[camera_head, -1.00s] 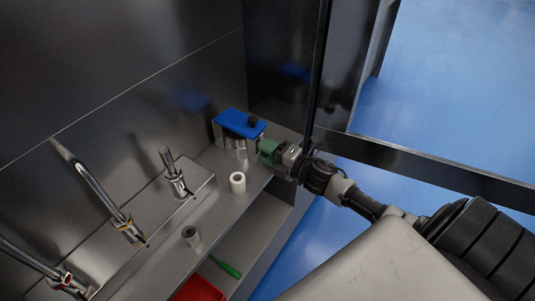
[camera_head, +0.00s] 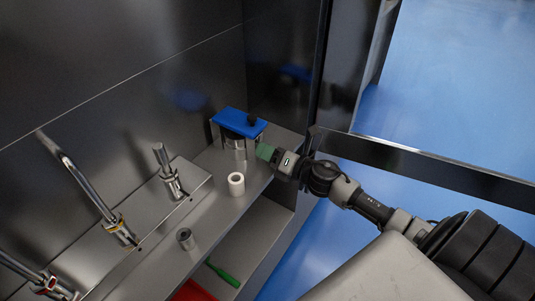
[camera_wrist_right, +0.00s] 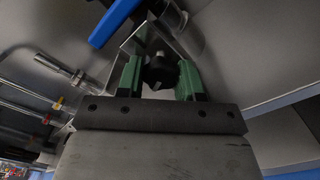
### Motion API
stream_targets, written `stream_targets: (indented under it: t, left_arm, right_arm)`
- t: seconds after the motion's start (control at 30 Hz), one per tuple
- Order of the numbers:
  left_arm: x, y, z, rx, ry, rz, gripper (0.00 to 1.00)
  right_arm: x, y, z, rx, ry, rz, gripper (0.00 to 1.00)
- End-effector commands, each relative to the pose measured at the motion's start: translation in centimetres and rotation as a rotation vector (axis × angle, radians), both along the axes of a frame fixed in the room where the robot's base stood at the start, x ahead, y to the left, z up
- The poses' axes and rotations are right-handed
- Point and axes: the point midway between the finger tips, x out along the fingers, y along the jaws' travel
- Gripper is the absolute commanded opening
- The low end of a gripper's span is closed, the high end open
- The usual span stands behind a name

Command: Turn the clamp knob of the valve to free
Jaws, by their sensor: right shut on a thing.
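The valve (camera_head: 236,143) is a metal body with a flat blue top (camera_head: 238,123), standing at the far end of the steel shelf. A small black piece (camera_head: 252,119) sits on the blue top near its right end. My right gripper (camera_head: 265,152), with green fingers, reaches the valve's right side, just below the blue top. In the right wrist view a black clamp knob (camera_wrist_right: 160,70) sits between the two green fingers, which are shut on it. The blue top (camera_wrist_right: 115,20) shows above there. The knob is hidden by the fingers in the head view. My left gripper is out of view.
A white ring (camera_head: 236,183) and a grey cylinder (camera_head: 186,238) stand on the shelf (camera_head: 215,205). Several metal levers (camera_head: 162,158) rise at the left. A green-handled tool (camera_head: 224,274) and a red bin (camera_head: 196,291) lie lower. A dark post and rail (camera_head: 430,165) stand near my right arm.

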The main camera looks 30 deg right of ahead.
Motion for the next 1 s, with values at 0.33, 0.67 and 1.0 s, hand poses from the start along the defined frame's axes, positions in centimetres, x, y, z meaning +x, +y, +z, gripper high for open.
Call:
stream_targets:
  t: [0.33, 0.67, 1.0]
  left_arm:
    - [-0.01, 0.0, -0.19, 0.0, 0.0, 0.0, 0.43]
    - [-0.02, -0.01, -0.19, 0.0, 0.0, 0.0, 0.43]
    - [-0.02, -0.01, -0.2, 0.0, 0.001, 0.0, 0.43]
  right_arm:
    - [-0.07, 0.07, -0.24, -0.027, -0.006, 0.002, 0.13]
    - [-0.07, 0.06, -0.22, -0.024, -0.006, 0.002, 0.53]
    - [-0.09, -0.01, -0.12, -0.025, -0.008, 0.001, 0.62]
